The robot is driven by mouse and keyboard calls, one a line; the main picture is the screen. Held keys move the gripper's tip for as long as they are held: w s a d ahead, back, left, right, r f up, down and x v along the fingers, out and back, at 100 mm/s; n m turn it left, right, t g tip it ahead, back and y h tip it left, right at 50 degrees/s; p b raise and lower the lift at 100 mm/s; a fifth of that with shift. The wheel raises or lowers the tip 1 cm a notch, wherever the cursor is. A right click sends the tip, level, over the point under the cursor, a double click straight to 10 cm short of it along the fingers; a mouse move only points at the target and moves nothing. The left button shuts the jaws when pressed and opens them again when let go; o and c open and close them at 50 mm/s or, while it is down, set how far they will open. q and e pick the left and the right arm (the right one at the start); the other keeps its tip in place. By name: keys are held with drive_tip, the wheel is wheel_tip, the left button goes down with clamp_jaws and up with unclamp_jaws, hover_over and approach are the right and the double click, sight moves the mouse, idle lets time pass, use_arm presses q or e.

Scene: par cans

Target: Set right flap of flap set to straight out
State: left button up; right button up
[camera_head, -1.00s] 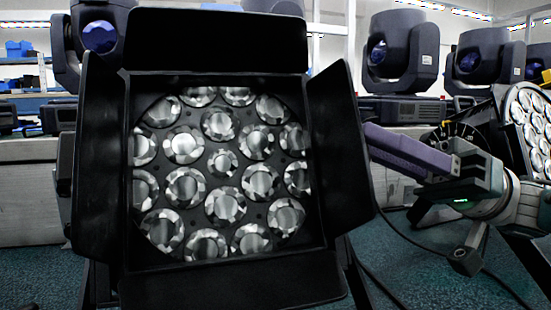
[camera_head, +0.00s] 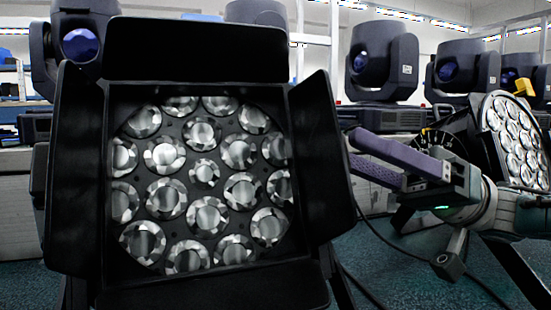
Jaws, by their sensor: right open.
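The flap set is a black square frame of four flaps around a par can (camera_head: 203,167) with several round lenses facing me. The right flap (camera_head: 322,160) is a black panel hinged at the frame's right side, angled outward and toward me. The top flap (camera_head: 195,50), left flap (camera_head: 78,170) and bottom flap (camera_head: 215,292) also show. My right gripper (camera_head: 352,153) is open, with two purple fingers pointing left. Its fingertips are close to the right flap's outer edge; I cannot tell whether they touch. Nothing shows between the fingers. My left gripper is out of view.
Another par can (camera_head: 515,140) stands behind my right arm at the right. Several dark moving-head lights (camera_head: 380,60) stand on a bench at the back. A black cable (camera_head: 385,240) runs over the teal floor at lower right.

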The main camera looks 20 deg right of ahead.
drive_tip(key=b+v, duration=0.4)
drive_tip(key=v, duration=0.5)
drive_tip(key=shift+d+b, duration=0.25)
drive_tip(key=shift+b, duration=0.15)
drive_tip(key=shift+f, duration=0.2)
